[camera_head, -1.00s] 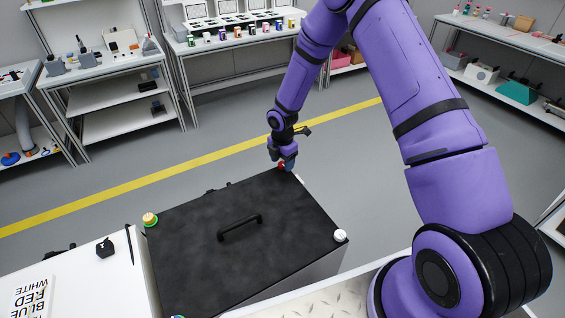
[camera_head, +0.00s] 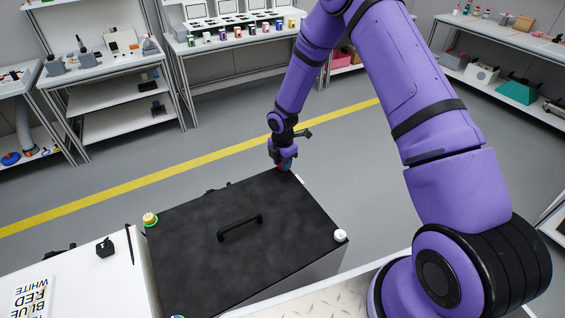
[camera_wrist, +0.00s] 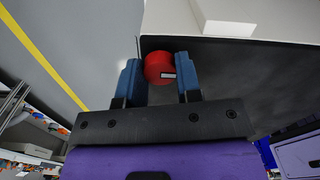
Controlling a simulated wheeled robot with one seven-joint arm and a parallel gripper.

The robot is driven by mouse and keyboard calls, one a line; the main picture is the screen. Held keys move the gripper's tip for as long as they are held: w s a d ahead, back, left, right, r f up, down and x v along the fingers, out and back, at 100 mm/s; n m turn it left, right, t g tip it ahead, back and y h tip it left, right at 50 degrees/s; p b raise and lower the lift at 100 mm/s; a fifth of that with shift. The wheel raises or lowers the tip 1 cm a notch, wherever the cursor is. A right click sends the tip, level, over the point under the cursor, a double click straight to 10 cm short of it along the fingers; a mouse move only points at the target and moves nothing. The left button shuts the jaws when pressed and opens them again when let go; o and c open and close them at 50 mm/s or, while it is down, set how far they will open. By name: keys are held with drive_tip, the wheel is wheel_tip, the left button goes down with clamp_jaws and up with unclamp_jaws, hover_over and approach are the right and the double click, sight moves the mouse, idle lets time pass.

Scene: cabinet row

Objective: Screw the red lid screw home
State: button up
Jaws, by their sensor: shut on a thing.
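The red lid screw (camera_wrist: 159,67) sits at the far corner of the black lid (camera_head: 190,225). In the wrist view its round red head, with a small white mark, lies between the two blue fingers. My gripper (camera_wrist: 161,80) is shut on it. In the head view my gripper (camera_head: 284,165) points down at that corner and hides most of the screw. A yellow screw (camera_head: 150,219) with a green ring stands at the left corner. A white screw (camera_head: 340,235) stands at the right corner. A blue screw (camera_head: 178,316) is partly cut off at the bottom edge.
A black handle (camera_head: 240,228) rises from the middle of the lid. A white surface with a card (camera_head: 32,300) reading WHITE, RED, BLUE and a small black object (camera_head: 105,247) is at left. Shelves stand behind, beyond open floor.

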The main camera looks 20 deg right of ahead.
drive_tip(key=m, duration=0.4)
drive_tip(key=shift+m, duration=0.3)
drive_tip(key=m, duration=1.3)
drive_tip(key=shift+m, duration=0.3)
drive_tip(key=m, duration=1.3)
drive_tip(key=shift+a, duration=0.1)
drive_tip(key=shift+m, duration=2)
